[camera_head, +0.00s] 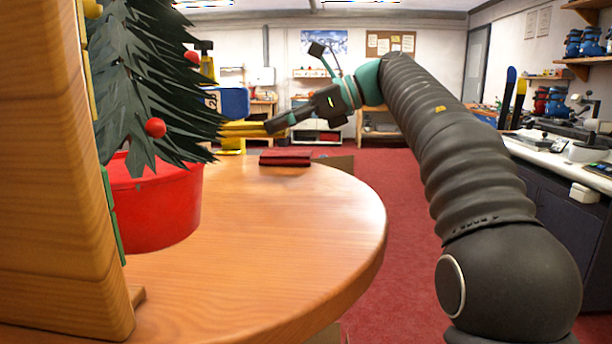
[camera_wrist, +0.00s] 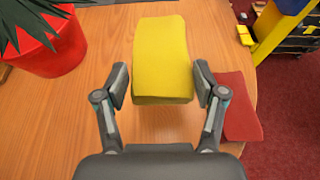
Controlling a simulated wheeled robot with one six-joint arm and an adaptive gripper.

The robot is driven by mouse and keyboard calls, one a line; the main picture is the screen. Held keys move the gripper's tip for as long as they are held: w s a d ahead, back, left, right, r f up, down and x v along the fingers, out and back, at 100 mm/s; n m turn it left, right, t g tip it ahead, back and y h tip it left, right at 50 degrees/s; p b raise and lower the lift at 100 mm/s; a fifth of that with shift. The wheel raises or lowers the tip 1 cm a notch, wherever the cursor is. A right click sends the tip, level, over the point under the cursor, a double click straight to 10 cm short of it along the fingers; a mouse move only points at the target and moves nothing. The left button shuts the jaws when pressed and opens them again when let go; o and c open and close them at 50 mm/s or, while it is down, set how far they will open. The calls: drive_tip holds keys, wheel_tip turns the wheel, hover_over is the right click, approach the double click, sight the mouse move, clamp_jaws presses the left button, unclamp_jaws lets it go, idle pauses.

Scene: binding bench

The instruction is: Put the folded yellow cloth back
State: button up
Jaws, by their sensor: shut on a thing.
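The folded yellow cloth (camera_wrist: 162,58) is between the two fingers of my gripper (camera_wrist: 160,88) in the wrist view. My gripper is shut on its near end. In the head view the yellow cloth (camera_head: 245,129) sticks out to the left from my gripper (camera_head: 275,125), raised above the round wooden table (camera_head: 300,215). A folded red cloth (camera_head: 286,157) lies on the table's far part, below my gripper. In the wrist view the red cloth (camera_wrist: 241,108) is to the right of my right finger, partly hidden by it.
A tall wooden panel (camera_head: 50,170) blocks the near left. The table's middle and right are clear. A workbench (camera_head: 570,160) is at the right.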

hover_over(315, 181)
wheel_tip(315, 181, down, 4)
drive_tip(key=shift+d+f+b, duration=0.1)
drive_tip(key=shift+f+b, duration=0.05)
drive_tip(key=shift+b, duration=0.3)
drive_tip(key=shift+f+b, duration=0.35)
drive_tip(key=shift+f, duration=1.55)
drive_tip(key=o, duration=1.1)
drive_tip(key=shift+f, duration=0.1)
drive_tip(key=shift+r, duration=0.25)
drive_tip(key=p+v, duration=0.1)
drive_tip(key=v, duration=1)
drive_tip(key=shift+d+r, duration=0.1)
drive_tip(key=shift+d, duration=0.3)
